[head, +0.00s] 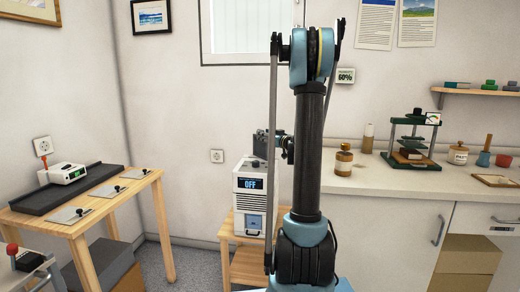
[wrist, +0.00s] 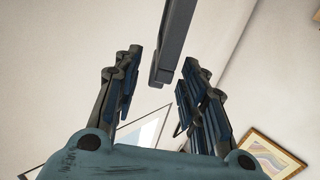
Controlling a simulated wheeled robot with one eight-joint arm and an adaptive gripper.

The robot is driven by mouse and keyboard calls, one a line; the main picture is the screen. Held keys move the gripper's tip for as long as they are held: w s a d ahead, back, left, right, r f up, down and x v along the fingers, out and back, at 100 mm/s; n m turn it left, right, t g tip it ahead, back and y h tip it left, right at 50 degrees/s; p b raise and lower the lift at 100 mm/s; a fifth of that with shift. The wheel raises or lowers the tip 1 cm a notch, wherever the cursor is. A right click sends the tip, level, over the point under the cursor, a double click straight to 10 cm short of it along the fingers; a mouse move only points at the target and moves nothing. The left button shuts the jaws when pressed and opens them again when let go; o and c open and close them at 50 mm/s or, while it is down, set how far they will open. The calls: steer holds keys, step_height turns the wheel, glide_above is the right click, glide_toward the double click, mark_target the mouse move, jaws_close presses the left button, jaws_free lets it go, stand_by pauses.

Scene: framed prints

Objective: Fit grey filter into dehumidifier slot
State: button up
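The dehumidifier (head: 250,185) is a white box with a dark display reading OFF, standing on a low wooden stand. A dark grey block, seemingly the grey filter (head: 262,144), shows upright at its top, partly behind my arm. I cannot tell whether it sits in the slot, which is hidden. In the wrist view a dark grey bar, seemingly the filter edge-on (wrist: 175,38), comes down between my fingers. My gripper (wrist: 163,62) is open, with a gap visible on both sides of the bar. In the head view my gripper (head: 284,146) is just right of the block, mostly hidden.
A wooden table (head: 150,178) at left carries a dark tray (head: 35,202), a white device (head: 67,172) and several grey plates with black knobs. Framed prints hang on the walls.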

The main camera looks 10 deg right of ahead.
steer(key=x, duration=0.4)
steer(key=shift+w, duration=0.2)
steer(key=shift+c, duration=0.5)
jaws_close()
steer(key=shift+r, duration=0.15)
